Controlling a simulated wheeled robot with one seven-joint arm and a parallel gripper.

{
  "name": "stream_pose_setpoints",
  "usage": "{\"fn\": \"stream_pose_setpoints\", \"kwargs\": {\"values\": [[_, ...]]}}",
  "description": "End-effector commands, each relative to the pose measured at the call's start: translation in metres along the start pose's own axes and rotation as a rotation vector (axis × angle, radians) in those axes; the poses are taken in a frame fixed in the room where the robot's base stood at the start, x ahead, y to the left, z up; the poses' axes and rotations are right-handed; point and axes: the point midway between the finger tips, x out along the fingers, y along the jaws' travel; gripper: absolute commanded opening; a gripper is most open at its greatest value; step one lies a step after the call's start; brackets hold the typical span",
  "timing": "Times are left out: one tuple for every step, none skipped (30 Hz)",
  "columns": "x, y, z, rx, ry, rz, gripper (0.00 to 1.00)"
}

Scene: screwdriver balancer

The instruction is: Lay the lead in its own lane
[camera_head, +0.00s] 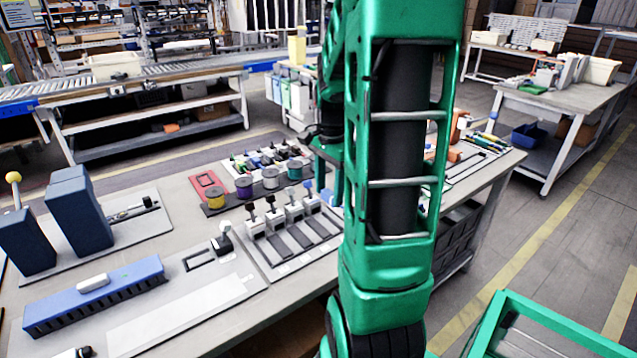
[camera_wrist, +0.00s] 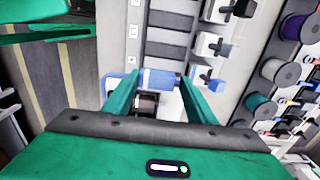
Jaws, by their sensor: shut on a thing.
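In the wrist view my gripper (camera_wrist: 159,77) is shut on a blue piece (camera_wrist: 158,80), which lies crosswise between the fingertips. I take it for the lead, but its ends are hidden or too small to make out. It is at the end of a row of dark lanes (camera_wrist: 168,50), close to the lane tray; I cannot tell whether it touches it. In the head view the dark lanes (camera_head: 300,238) run in front of white blocks with knobs (camera_head: 275,218). My green arm hides the gripper's fingertips and the tray's right side there.
Several spools (camera_head: 244,186) stand on a dark rack behind the white blocks; they also show at the right of the wrist view (camera_wrist: 280,71). A blue slotted rail (camera_head: 95,297) and dark blue boxes (camera_head: 78,212) stand at the left. A white strip (camera_head: 180,315) lies at the front.

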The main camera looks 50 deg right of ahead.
Motion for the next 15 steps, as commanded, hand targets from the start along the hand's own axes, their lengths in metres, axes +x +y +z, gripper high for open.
{"fn": "stream_pose_setpoints", "kwargs": {"values": [[0.000,0.001,-0.001,0.002,0.000,0.000,0.31],[0.000,0.001,-0.002,0.003,0.000,0.000,0.31],[0.000,0.001,-0.003,0.006,0.000,0.000,0.31],[0.000,0.002,-0.004,0.008,0.000,0.000,0.31],[0.000,0.002,-0.006,0.010,0.000,0.000,0.31],[0.000,0.003,-0.007,0.012,0.000,0.000,0.31],[0.000,0.003,-0.009,0.014,0.000,0.000,0.31],[0.000,0.003,-0.010,0.016,0.000,0.000,0.31],[0.000,0.004,-0.011,0.018,0.000,0.000,0.31],[0.000,0.004,-0.012,0.019,0.000,0.000,0.31],[0.000,0.004,-0.012,0.020,0.000,0.000,0.31],[0.000,0.004,-0.013,0.022,0.000,0.000,0.31],[0.000,0.004,-0.014,0.022,0.000,0.000,0.31],[0.000,0.005,-0.014,0.023,0.000,0.000,0.31],[0.000,0.005,-0.014,0.024,0.000,0.000,0.31]]}}
